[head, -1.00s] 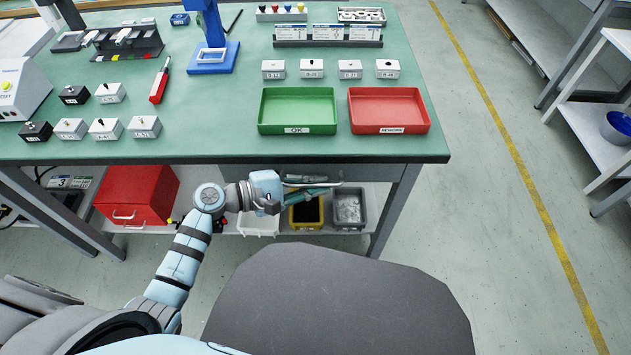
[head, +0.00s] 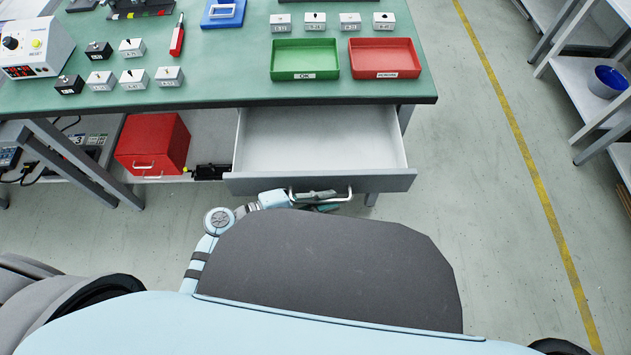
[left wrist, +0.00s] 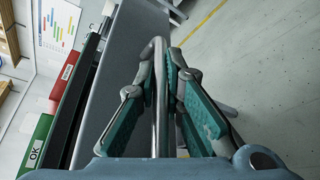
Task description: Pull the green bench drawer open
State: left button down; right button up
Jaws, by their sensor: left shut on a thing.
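The bench drawer (head: 318,138) stands well out from under the green bench top (head: 235,94). It has a grey front and a pale, empty inside. A metal bar handle (head: 342,197) runs along its front. My left gripper (head: 318,197) is at the handle, its fingers partly hidden in the head view. In the left wrist view, the green-padded fingers of this gripper (left wrist: 172,105) are closed around the handle bar (left wrist: 159,85), beside the grey drawer front (left wrist: 128,70). My right gripper is in neither view.
A green OK tray (head: 305,60) and a red tray (head: 385,59) sit on the bench above the drawer. A red cabinet (head: 153,142) stands below at left. My dark grey base is close in front of the drawer.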

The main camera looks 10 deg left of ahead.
pick_arm(q)
jog(key=shift+s, duration=0.2)
jog(key=c, duration=1.7)
grip_release()
jog(key=v, duration=1.2)
jog(key=shift+c, duration=0.5)
